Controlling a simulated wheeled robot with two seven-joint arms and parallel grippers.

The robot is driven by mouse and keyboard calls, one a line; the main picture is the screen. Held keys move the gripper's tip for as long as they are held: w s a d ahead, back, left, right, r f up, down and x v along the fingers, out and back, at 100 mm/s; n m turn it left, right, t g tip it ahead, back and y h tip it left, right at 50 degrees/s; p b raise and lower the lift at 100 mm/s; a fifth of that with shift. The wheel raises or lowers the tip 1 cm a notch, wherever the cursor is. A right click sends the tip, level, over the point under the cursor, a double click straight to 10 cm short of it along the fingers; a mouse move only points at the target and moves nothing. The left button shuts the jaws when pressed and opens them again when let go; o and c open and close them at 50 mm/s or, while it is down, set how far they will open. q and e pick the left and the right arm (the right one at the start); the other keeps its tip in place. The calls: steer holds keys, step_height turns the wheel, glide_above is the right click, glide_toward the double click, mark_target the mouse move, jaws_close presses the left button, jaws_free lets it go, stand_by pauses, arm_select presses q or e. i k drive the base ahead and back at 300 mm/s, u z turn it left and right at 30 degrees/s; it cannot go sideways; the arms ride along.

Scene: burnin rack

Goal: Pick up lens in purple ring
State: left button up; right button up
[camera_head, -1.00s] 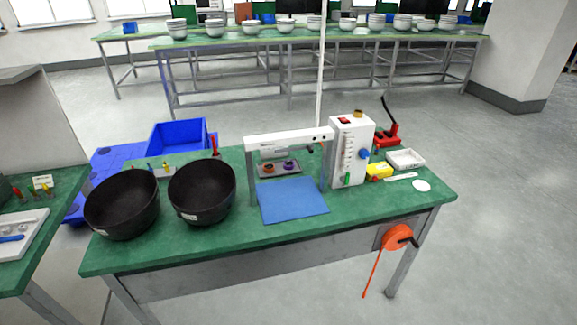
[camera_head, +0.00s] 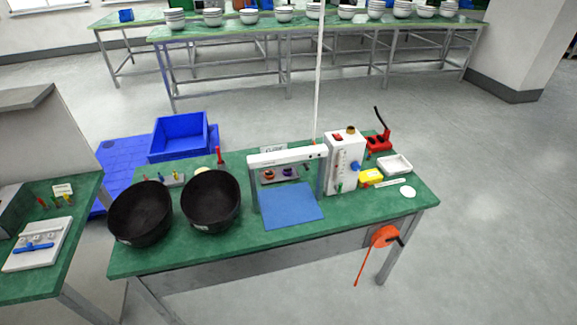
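A small purple ring (camera_head: 287,171) sits on a dark grey plate (camera_head: 297,179) on the green table, under the white frame of the bench device. An orange-brown ring (camera_head: 268,174) sits beside it on the same plate, to its left. The lens inside the purple ring is too small to make out. Neither of my grippers shows in the head view.
The green table (camera_head: 300,236) bears two black bowls (camera_head: 141,213) at left, a blue mat (camera_head: 291,206) in front of the plate, and a white control box (camera_head: 343,165) to its right. The white frame (camera_head: 287,157) spans above the plate. A blue crate (camera_head: 180,136) stands behind.

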mark_target(287, 172)
steer(key=z, duration=1.8)
steer(key=i, duration=1.75)
steer(key=u, duration=1.55)
